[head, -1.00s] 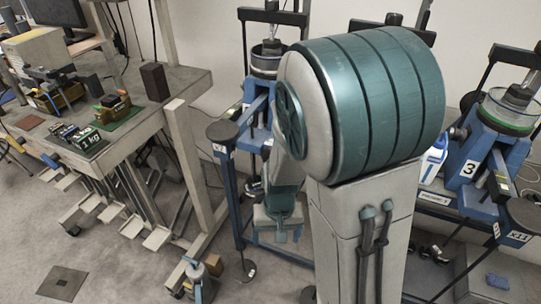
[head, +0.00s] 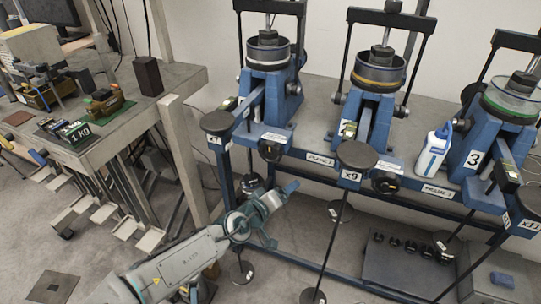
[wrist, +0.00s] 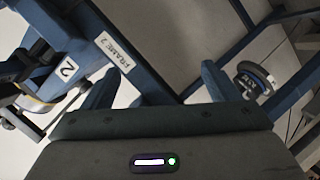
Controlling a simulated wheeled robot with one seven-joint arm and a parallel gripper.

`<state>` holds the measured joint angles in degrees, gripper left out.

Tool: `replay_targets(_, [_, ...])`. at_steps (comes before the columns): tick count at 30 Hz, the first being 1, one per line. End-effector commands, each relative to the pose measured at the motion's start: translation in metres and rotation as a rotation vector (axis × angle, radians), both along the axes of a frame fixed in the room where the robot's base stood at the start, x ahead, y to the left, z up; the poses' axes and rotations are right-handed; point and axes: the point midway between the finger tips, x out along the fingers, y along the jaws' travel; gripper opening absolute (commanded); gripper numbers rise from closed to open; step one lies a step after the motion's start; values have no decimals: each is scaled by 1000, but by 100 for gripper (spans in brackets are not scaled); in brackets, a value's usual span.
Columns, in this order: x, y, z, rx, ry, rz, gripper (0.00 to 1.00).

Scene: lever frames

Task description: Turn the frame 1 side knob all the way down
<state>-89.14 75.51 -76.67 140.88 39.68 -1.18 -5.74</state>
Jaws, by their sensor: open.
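Frame 1 (head: 268,85) is the leftmost blue lever frame in the head view, beside the left bench. A dark round knob (head: 270,150) sits on the front beam below it. A smaller round piece (head: 296,88) shows on its right side. I cannot tell which is the side knob. My gripper (head: 282,215) is open and empty, below the beam and apart from the knob. In the wrist view my gripper's spread fingers (wrist: 158,85) have nothing between them. A dark round wheel (wrist: 256,78) shows right of them; I cannot tell which part it is.
Frame 2 (head: 373,100) and frame 3 (head: 505,120) stand to the right. Lever ends and hanging rods (head: 335,235) jut out in front. A white bottle (head: 433,150) stands between frames 2 and 3. A bench with weights (head: 75,133) is at left.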

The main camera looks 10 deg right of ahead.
Motion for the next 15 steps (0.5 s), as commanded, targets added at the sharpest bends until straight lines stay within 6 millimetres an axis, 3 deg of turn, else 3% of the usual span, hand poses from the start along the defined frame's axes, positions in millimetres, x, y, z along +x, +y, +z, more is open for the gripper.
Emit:
replay_targets(3, [13,29,33,-103,-132,109,82])
replay_targets(6, [18,49,54,-153,-211,172,82])
replay_targets(10, [20,63,69,-184,-264,214,82])
replay_targets(15, [27,60,73,-189,-276,220,82])
